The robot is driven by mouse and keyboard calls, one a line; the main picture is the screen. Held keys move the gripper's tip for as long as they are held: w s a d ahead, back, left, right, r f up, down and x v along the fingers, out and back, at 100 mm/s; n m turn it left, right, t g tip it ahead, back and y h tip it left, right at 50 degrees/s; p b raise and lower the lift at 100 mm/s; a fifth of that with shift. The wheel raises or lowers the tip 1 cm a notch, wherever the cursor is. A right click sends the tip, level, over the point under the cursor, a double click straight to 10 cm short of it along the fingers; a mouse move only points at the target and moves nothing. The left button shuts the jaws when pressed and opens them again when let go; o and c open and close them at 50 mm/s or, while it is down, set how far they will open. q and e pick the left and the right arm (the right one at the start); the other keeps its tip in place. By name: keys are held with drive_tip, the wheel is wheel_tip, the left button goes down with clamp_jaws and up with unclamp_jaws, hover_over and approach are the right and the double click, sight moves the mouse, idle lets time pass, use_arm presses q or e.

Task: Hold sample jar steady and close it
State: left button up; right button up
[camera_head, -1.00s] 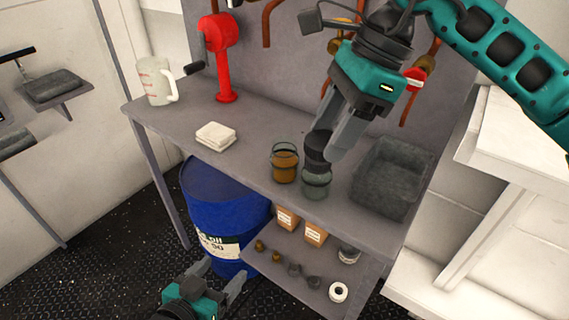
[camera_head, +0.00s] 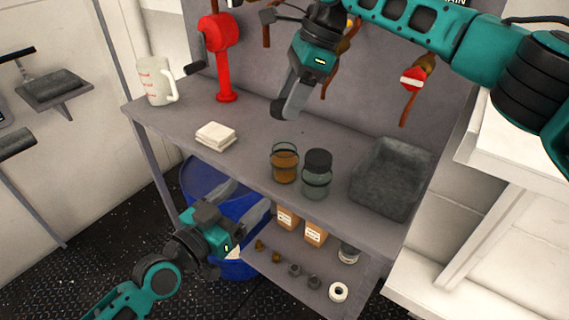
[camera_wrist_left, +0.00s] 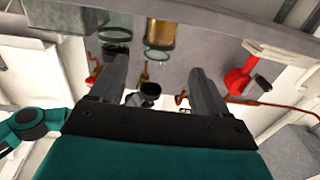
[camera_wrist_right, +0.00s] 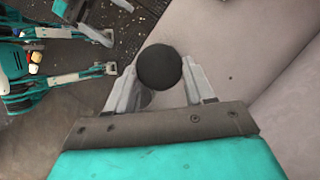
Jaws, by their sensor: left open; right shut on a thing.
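On the grey bench, a glass jar with orange-brown contents (camera_head: 285,167) stands upright, its top seemingly uncapped. A clear greenish jar (camera_head: 317,186) stands just right of it, with a black cap (camera_head: 318,160) on or behind its top. I cannot tell which is the sample jar. My right gripper (camera_head: 281,108) is above the bench behind the orange-brown jar, shut on a round black lid-like piece (camera_wrist_right: 159,67). My left gripper (camera_head: 243,200) is open and empty at the bench's front edge, left of and below the jars, pointing toward them. Both jars show in the left wrist view (camera_wrist_left: 160,35).
A grey bin (camera_head: 392,178) stands right of the jars. White cloths (camera_head: 215,135), a measuring jug (camera_head: 156,82) and a red stand (camera_head: 222,60) are farther left. Boxes and small parts fill the lower shelf (camera_head: 290,255). A blue drum (camera_head: 205,180) stands under the bench.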

sight(276, 169)
use_arm(q)
drive_tip(key=shift+w, duration=0.1)
drive_tip(key=x, duration=1.2)
drive_tip(key=c, duration=1.3)
drive_tip(key=shift+o, duration=0.2)
use_arm(e)
drive_tip(key=shift+w+d+f, duration=0.1)
drive_tip(key=shift+f, duration=2.45)
drive_tip(key=shift+f, duration=0.9)
drive_tip(key=shift+f, duration=0.5)
